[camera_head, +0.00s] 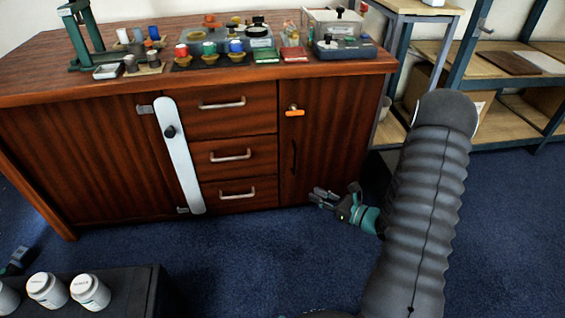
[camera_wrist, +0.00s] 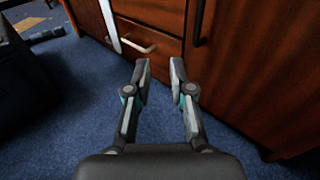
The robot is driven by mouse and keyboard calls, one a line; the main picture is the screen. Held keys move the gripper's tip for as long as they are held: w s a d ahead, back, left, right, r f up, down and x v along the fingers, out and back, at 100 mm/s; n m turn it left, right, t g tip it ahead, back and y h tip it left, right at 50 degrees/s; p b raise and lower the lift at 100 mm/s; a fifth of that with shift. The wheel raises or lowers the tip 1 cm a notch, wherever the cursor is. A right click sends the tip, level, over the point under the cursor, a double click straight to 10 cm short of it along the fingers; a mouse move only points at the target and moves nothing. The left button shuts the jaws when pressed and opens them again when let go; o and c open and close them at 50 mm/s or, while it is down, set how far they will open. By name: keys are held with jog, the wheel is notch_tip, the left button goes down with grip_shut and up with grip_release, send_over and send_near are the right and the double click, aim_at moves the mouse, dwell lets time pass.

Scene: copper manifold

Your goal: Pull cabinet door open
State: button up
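The wooden cabinet has a right door (camera_head: 325,150) that is closed. It bears a dark vertical handle (camera_head: 294,157) and, above that, an orange latch (camera_head: 294,112). A left door (camera_head: 90,160) is also closed. My gripper (camera_head: 322,197) is low in front of the right door, below and right of its handle. In the wrist view, my gripper (camera_wrist: 159,68) is open, with an empty gap between its fingertips. The dark handle (camera_wrist: 199,22) shows beyond and right of the fingers, apart from them. The right door (camera_wrist: 245,60) fills the right side there.
Three drawers with pale handles (camera_head: 222,104) are shut between the doors. A white bar (camera_head: 181,155) stands along their left edge. Bottles and trays crowd the cabinet top. White jars (camera_head: 90,291) stand on a dark box at lower left. Shelving (camera_head: 510,90) stands right.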

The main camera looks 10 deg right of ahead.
jog(key=w+d+r+m+t+h, duration=0.2)
jog(key=w+d+r+t, duration=0.1)
send_over(294, 175)
jog(key=shift+w+d+f, duration=0.1)
jog(key=shift+w, duration=0.2)
dwell(0.4)
grip_shut()
